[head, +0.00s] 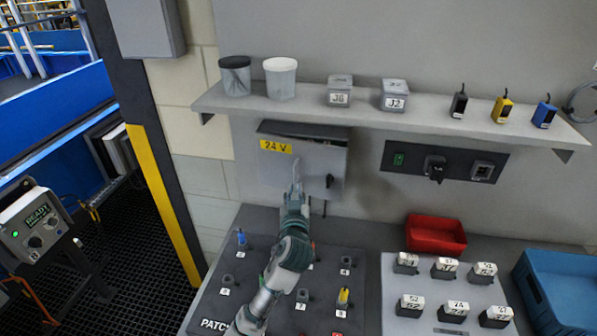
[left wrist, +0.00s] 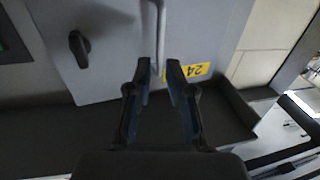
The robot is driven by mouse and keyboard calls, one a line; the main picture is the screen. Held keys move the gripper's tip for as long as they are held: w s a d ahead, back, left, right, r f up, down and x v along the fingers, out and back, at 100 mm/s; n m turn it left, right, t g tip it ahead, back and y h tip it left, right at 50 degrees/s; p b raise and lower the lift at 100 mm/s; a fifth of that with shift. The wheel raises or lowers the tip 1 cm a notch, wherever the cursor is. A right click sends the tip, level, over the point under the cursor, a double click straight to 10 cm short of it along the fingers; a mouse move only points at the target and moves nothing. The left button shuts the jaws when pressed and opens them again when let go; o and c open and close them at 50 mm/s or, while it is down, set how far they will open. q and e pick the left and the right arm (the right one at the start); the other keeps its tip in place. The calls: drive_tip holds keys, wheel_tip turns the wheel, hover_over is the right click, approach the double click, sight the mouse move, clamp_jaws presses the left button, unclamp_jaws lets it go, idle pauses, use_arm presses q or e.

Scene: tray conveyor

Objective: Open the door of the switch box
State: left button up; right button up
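The grey switch box (head: 270,178) is on the wall under the shelf, with a yellow 24 V label (head: 276,146). A dark gap shows along its top edge; I cannot tell whether the door is ajar. A pale upright bar (left wrist: 160,32) on the door front and a black knob (left wrist: 79,48) beside it show in the left wrist view; the knob also shows in the head view (head: 329,181). My left gripper (head: 296,188) is at the door front. In the left wrist view its fingers (left wrist: 159,70) are apart, with the bar's end between or just beyond the tips. My right gripper is out of view.
A shelf (head: 400,116) with jars, small boxes and connectors juts out above the box. A dark panel with pegs (head: 240,300) lies below my left arm. A red bin (head: 436,236), labelled blocks and a blue crate (head: 560,300) are at the right.

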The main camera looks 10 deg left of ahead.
use_arm(q)
drive_tip(key=p+v, duration=0.2)
drive_tip(key=v, duration=0.9)
idle(0.6)
drive_tip(key=shift+d, duration=0.1)
drive_tip(key=shift+p, duration=0.35)
drive_tip(key=shift+s, duration=0.1)
drive_tip(key=v, duration=1.2)
